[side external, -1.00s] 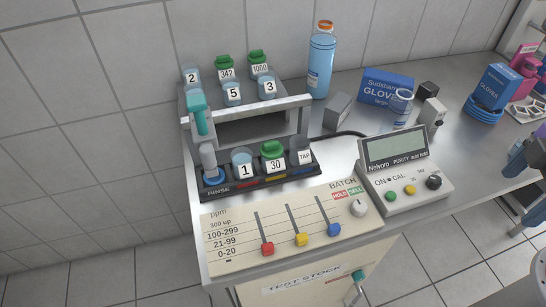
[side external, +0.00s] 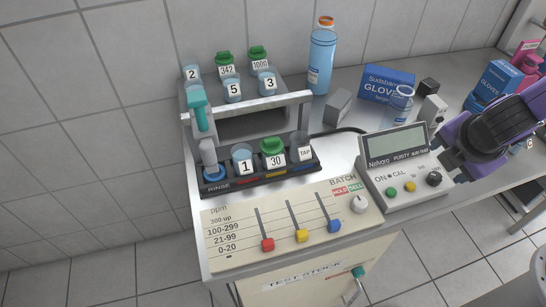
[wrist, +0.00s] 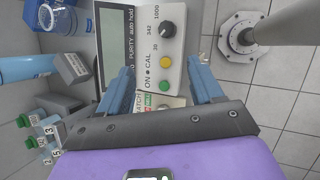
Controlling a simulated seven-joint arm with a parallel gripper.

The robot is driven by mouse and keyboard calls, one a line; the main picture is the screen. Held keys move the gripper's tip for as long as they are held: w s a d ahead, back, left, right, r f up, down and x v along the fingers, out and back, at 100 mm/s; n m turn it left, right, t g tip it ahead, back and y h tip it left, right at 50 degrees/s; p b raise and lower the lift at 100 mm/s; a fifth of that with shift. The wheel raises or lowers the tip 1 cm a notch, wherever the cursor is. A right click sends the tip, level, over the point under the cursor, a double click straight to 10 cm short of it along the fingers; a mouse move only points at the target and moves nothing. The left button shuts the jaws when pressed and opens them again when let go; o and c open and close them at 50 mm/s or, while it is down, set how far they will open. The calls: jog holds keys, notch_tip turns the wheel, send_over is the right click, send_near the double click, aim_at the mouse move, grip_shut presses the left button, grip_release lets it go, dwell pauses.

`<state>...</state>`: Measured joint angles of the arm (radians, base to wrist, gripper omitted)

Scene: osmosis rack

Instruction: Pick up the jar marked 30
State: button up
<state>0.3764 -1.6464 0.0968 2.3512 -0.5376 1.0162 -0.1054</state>
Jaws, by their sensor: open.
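The jar marked 30 (side external: 273,160) has a green lid and stands upright in the black front tray (side external: 262,184), between the jar marked 1 (side external: 242,160) and the one marked TAP (side external: 303,150). My gripper (side external: 448,160) is at the right in the side view, above the right end of the purity meter (side external: 395,146) and well to the right of the jar. In the wrist view its two blue fingers (wrist: 163,82) are apart with nothing held, over the meter's knob and buttons. I cannot pick out the jar marked 30 in the wrist view.
Jars marked 2, 342, 5, 1000 and 3 stand on the raised shelf (side external: 292,101) behind the tray. A teal-handled tap (side external: 197,105) rises at its left. A slider panel (side external: 285,232) lies in front. A blue bottle (side external: 321,60) and glove box (side external: 387,84) stand behind.

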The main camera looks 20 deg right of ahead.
jog(key=w+a+f+n+t, duration=0.1)
jog(key=w+a+n+t, duration=0.25)
jog(key=a, duration=0.25)
jog(key=w+a+f+n+t, duration=0.2)
jog(key=a+n, duration=0.2)
jog(key=a, duration=0.3)
jog(key=n+t+y, duration=0.4)
jog(key=n, duration=0.5)
send_near(276, 161)
jog(key=shift+m, duration=0.25)
jog(key=x, duration=0.4)
jog(key=shift+w+d, duration=0.1)
jog(key=shift+d, duration=0.15)
jog(key=shift+a+x, duration=0.15)
jog(key=shift+x, duration=1.45)
jog(key=shift+a+x, duration=0.1)
jog(key=shift+x, duration=1.5)
jog(key=c, duration=0.8)
